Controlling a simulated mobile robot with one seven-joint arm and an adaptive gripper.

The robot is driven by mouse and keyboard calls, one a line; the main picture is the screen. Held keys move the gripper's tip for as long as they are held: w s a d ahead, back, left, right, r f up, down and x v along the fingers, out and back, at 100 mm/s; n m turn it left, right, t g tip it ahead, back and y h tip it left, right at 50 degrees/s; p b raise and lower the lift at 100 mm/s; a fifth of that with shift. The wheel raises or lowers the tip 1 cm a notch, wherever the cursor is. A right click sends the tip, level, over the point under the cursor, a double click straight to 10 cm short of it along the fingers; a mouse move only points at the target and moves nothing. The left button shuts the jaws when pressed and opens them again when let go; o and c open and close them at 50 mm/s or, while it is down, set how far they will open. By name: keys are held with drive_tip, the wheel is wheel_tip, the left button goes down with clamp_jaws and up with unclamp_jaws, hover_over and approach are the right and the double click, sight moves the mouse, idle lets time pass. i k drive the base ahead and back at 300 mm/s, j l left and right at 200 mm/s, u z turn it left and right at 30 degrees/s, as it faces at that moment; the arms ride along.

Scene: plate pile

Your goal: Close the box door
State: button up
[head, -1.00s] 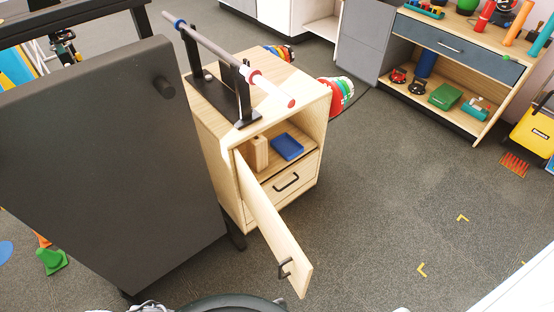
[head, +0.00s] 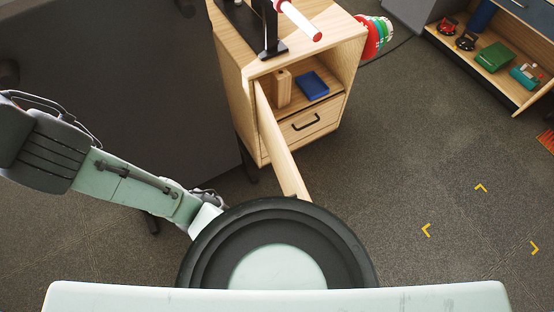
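A light wooden box cabinet (head: 235,95) stands beyond my body in the head view. Its door (head: 282,150) is hinged at the left of the opening and swung wide open toward me. The door's near end and its handle are hidden behind my round dark body part. Inside the open compartment are a wooden block (head: 281,88) and a blue item (head: 312,86). A closed drawer with a dark handle (head: 306,122) lies below. My arm reaches in from the left, with its end low beside the door; my gripper's fingers are hidden.
A large dark grey panel (head: 110,80) stands left of the cabinet, close to my arm. A rack with a white and red rod (head: 298,19) sits on the cabinet top. Open floor (head: 420,150) with yellow marks lies to the right. Shelves (head: 475,60) stand at the far right.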

sight(292, 185)
drive_tip(key=k+j+z, duration=0.15)
drive_tip(key=k+j, duration=0.25)
drive_tip(key=j, duration=0.2)
drive_tip(key=k+j+z, duration=0.1)
drive_tip(key=k+j, duration=0.35)
drive_tip(key=j, duration=0.15)
